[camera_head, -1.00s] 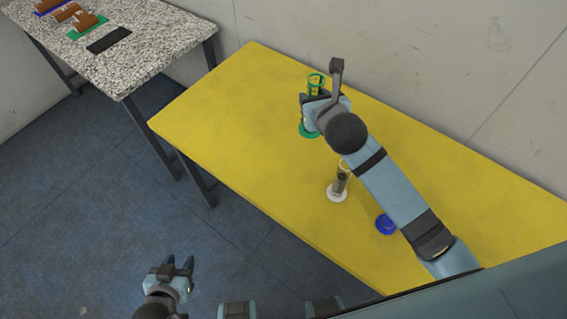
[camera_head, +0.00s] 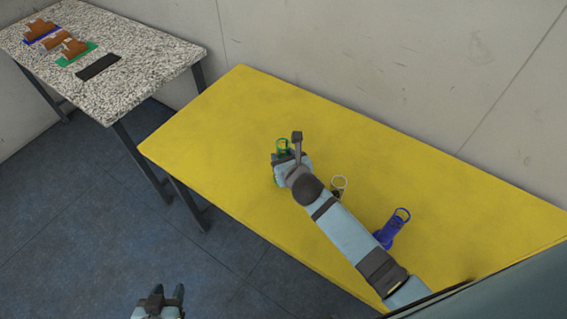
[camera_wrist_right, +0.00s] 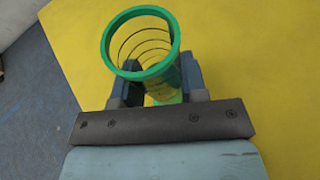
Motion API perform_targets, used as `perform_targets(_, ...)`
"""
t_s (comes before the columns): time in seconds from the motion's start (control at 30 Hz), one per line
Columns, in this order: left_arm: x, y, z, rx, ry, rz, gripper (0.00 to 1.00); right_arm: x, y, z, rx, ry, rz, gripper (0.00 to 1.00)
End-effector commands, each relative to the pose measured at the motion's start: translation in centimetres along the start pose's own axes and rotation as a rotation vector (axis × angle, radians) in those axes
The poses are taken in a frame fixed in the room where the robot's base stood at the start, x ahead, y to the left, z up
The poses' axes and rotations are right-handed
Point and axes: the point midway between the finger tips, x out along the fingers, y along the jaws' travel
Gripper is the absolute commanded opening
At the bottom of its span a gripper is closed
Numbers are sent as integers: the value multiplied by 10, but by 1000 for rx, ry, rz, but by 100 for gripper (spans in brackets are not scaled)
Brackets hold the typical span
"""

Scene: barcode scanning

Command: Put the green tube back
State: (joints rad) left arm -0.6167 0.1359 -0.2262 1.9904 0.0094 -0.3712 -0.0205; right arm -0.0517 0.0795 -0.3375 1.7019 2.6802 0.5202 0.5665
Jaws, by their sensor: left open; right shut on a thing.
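The green tube (camera_head: 282,145) is a clear cylinder with a green rim. It stands about upright at the middle of the yellow table. In the right wrist view the green tube (camera_wrist_right: 141,45) is between the two fingers of my right gripper (camera_wrist_right: 158,85), which is shut on it. In the head view my right gripper (camera_head: 280,160) hides most of the tube's lower part. I cannot tell whether its base touches the table. My left gripper (camera_head: 166,297) is open and empty, low in the head view, away from the yellow table.
A speckled table (camera_head: 140,50) at upper left holds several brown pieces and a black strip (camera_head: 98,67). The yellow table's left part is clear.

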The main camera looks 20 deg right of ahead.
Motion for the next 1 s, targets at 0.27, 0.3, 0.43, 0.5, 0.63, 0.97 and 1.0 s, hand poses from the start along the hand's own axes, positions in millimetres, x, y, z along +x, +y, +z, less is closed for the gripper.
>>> perform_targets(0.27,1,0,2,0,-2,1,43,11,0,-27,0,0,0,6)
perform_targets(0.3,1,0,2,0,-2,1,43,11,0,-27,0,0,0,6)
perform_targets(0.43,1,1,2,0,-3,3,43,11,0,-27,0,0,0,6)
perform_targets(0.5,1,2,2,0,-3,4,43,11,0,-27,0,0,0,6)
perform_targets(0.63,1,2,3,0,-3,5,43,12,0,-31,-1,1,-1,44)
perform_targets(0.97,1,2,2,0,-2,5,43,12,0,-30,-1,2,-1,65)
perform_targets(1.0,1,2,2,0,-2,5,43,12,0,-29,-1,2,-1,65)
